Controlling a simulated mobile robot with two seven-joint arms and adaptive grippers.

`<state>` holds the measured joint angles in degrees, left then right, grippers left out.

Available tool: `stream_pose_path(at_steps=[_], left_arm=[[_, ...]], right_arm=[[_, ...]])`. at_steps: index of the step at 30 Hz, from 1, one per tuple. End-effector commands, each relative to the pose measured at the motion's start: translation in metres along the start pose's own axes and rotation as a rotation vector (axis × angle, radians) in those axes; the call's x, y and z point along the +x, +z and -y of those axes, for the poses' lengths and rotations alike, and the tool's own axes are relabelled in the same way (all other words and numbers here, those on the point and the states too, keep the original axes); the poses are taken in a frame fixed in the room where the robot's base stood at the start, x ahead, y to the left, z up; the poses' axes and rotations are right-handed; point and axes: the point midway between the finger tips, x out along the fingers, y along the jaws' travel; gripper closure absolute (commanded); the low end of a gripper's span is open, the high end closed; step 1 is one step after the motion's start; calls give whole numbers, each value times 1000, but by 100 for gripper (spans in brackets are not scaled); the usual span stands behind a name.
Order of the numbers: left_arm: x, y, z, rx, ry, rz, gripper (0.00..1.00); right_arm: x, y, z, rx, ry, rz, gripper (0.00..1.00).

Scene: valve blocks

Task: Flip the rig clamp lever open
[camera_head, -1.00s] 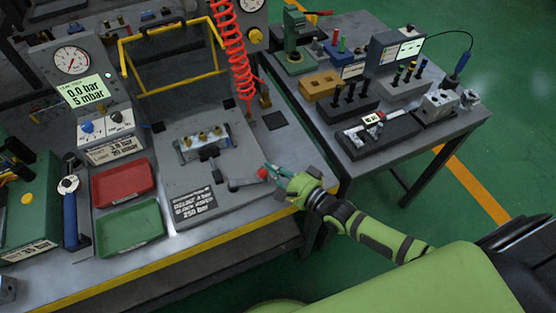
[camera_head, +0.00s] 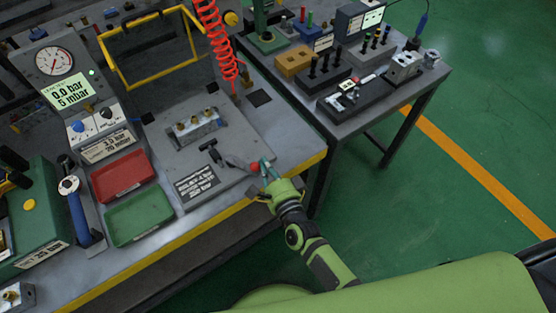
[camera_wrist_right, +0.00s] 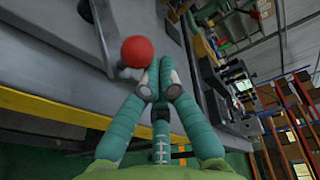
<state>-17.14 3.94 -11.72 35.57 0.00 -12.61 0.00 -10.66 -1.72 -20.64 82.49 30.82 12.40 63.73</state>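The rig clamp lever (camera_head: 236,162) is a grey arm with a red ball knob (camera_head: 254,167), lying low over the rig plate and pointing toward my right gripper. In the right wrist view, the red ball (camera_wrist_right: 137,52) is just left of the fingertips. The valve block (camera_head: 195,128) with brass fittings sits behind the lever, with a black T-shaped clamp part (camera_head: 210,147) in front of it. My right gripper (camera_head: 266,172) has its teal fingers together, beside the ball and not around it. Whether they touch it is unclear. My left gripper is out of view.
A red tray (camera_head: 122,176) and a green tray (camera_head: 139,215) lie left of the rig plate. A coiled red hose (camera_head: 219,45) hangs behind. A second table (camera_head: 372,115) with blocks stands at right. The bench's yellow front edge (camera_head: 240,205) is close to my right arm.

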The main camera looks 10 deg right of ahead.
Motion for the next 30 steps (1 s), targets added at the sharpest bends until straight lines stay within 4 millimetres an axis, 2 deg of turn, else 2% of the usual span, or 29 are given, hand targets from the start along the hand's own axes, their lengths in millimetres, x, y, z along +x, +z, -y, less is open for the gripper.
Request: stream_pose_path(at_steps=[3,12,30], left_arm=[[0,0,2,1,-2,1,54],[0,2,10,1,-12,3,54],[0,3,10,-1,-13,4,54]], right_arm=[[-3,10,-2,3,1,10,100],[-8,20,-5,2,6,17,100],[-9,22,-8,2,12,20,100]])
